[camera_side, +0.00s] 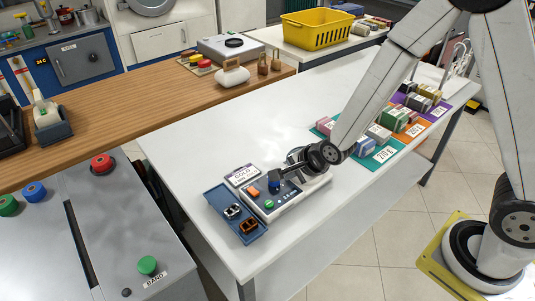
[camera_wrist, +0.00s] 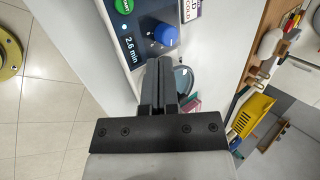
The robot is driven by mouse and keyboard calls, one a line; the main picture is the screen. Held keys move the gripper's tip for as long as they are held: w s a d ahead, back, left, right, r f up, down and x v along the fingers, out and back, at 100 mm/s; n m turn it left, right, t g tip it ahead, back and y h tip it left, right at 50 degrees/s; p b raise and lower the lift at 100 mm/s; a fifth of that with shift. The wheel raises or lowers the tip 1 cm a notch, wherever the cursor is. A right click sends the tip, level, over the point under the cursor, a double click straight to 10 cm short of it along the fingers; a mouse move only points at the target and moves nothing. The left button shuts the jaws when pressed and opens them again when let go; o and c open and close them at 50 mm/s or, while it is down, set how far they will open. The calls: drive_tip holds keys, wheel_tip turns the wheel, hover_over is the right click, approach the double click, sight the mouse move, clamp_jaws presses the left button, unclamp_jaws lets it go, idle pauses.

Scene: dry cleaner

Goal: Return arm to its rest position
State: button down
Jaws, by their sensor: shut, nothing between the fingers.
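My arm reaches down from the right over the white table (camera_side: 190,140). My gripper (camera_side: 283,181) is low over the control box (camera_side: 288,205) in the side view. In the wrist view, the black fingers of my gripper (camera_wrist: 160,66) are together with nothing between them. A blue knob (camera_wrist: 163,36) on the box lies just beyond the fingertips; I cannot tell whether they touch it. The box's display (camera_wrist: 128,47) reads 2.6 min, and a green button (camera_wrist: 123,6) is beside it.
A blue tray (camera_side: 224,193) with small blocks stands left of the box. Colored mats (camera_side: 385,154) with several small boxes lie on the right. A wooden counter (camera_side: 130,112) and a yellow basket (camera_side: 318,30) are behind. Free white surface lies behind the box.

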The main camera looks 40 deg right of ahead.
drive_tip(key=s+d+r+n+g, duration=0.2)
drive_tip(key=s+n, duration=0.4)
drive_tip(key=n, duration=0.3)
drive_tip(key=s+d+r+n+g+h, duration=0.1)
drive_tip(key=s+d+r+n, duration=0.3)
drive_tip(key=n, duration=0.5)
drive_tip(key=shift+s+d+r+g, duration=0.3)
drive_tip(key=shift+s+d+g, duration=0.55)
drive_tip(key=shift+s, duration=0.3)
